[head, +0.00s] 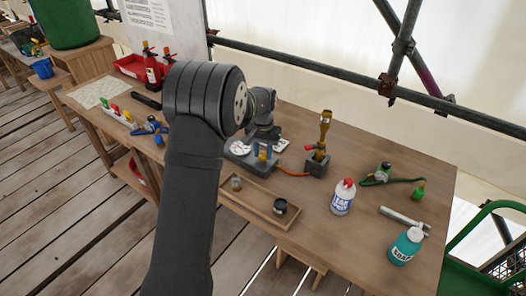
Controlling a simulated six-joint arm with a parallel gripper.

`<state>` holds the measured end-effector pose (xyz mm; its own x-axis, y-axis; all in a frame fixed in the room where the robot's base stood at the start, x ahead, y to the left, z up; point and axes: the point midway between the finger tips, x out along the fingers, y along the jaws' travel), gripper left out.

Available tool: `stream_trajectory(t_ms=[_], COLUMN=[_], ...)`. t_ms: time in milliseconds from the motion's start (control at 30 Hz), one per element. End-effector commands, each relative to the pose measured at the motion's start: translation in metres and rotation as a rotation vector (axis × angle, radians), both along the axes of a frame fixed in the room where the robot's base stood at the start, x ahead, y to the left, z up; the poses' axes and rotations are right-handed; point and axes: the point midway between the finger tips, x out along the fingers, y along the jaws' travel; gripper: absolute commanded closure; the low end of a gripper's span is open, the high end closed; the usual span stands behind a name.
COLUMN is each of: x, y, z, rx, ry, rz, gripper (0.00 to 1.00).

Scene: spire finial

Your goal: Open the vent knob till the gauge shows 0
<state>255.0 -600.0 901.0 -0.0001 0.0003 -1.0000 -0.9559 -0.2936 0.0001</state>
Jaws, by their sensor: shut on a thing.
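My gripper (263,136) is over the grey unit (238,158) in the middle of the bench, partly behind my own arm. It is shut on a small part there, which looks like the vent knob; the fingertips and knob are too small and covered to make out clearly. White dial-like faces (240,147) show beside the gripper, but no gauge reading is legible.
A wooden tray (250,203) with small jars lies in front of the unit. Scaffold pipes (330,76) run behind the bench.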

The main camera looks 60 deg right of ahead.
Motion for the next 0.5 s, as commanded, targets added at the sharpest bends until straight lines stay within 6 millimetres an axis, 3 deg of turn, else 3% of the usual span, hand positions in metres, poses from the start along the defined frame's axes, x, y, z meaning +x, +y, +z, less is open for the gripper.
stream_trajectory(t_ms=[200, 233, 300, 500], x=[0.0002, 0.0002, 0.0001, 0.0001], y=[-0.0004, -0.0004, -0.0003, -0.0002], z=[0.0009, 0.0009, 0.0009, 0.0004], rx=[-0.001, -0.001, -0.001, -0.001], ry=[0.000, 0.000, 0.000, 0.000], rz=[-0.001, -0.001, -0.001, -0.001], gripper=[0.91, 0.63, 0.49, 0.47])
